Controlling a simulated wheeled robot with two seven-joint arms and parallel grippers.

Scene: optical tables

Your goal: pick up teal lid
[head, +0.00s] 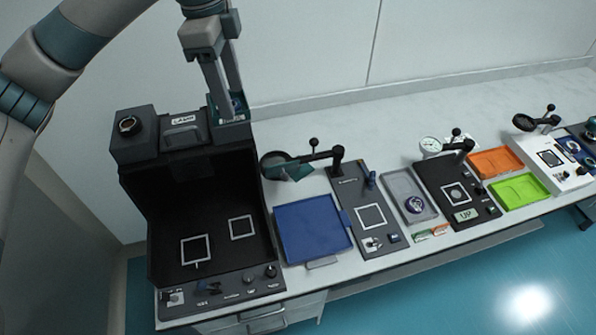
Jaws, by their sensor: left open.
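My left gripper (229,104) comes down from the top left. It is open, its two fingers pointing down over the back right corner of the black lamp station (165,175). A small dark teal piece (238,103), perhaps the teal lid, shows between and behind the fingertips. The fingers partly hide it, and I cannot tell whether they touch it. Another teal patch (303,159) shows by the round magnifier to the right; its shape is unclear. My right gripper is not in view.
The lamp station's tall housing (135,150) stands close to the left gripper. A blue tray (312,228), a grey tray (398,182), an orange tray (495,162) and a green tray (520,190) line the table. Jointed magnifier arms (338,160) stick up. The table's back strip (385,125) is mostly clear.

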